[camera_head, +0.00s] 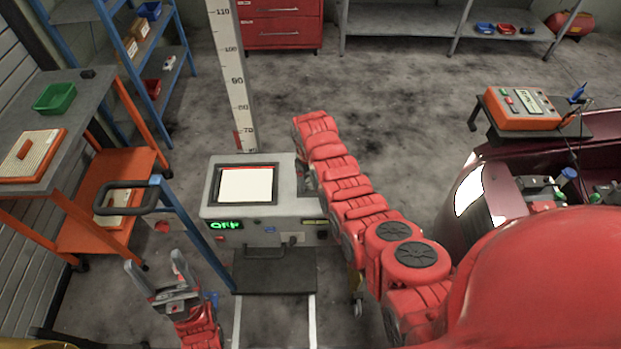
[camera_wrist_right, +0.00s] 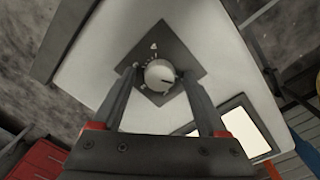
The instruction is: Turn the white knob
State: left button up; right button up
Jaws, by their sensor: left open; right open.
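The white knob (camera_wrist_right: 160,75) sits on a dark diamond-shaped plate (camera_wrist_right: 180,50) with white markings, on a pale panel of the grey machine (camera_head: 218,190). In the right wrist view, my right gripper (camera_wrist_right: 158,72) is open, with one finger on each side of the knob. I cannot tell whether the fingers touch it. In the head view my right arm bends down at the machine's right side; the knob and the right fingertips are hidden there. My left gripper (camera_head: 155,264) is open and empty, low at the left of the machine.
The machine has a bright screen (camera_head: 246,185) and a dark lower step (camera_head: 275,272). A tall ruler post (camera_head: 232,70) stands behind it. An orange cart (camera_head: 108,190) with a black handle is at left. A red car (camera_head: 460,215) is at right.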

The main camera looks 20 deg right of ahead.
grip_shut()
jog(key=m+b, duration=0.1)
jog(key=b, duration=0.1)
jog(key=shift+f+m+b, duration=0.3)
jog(key=shift+f+b, duration=0.1)
jog(key=shift+r+m+b, duration=0.2)
jog(key=shift+m+b, duration=0.3)
jog(key=shift+m, duration=0.1)
jog(key=shift+r, duration=0.15)
grip_release()
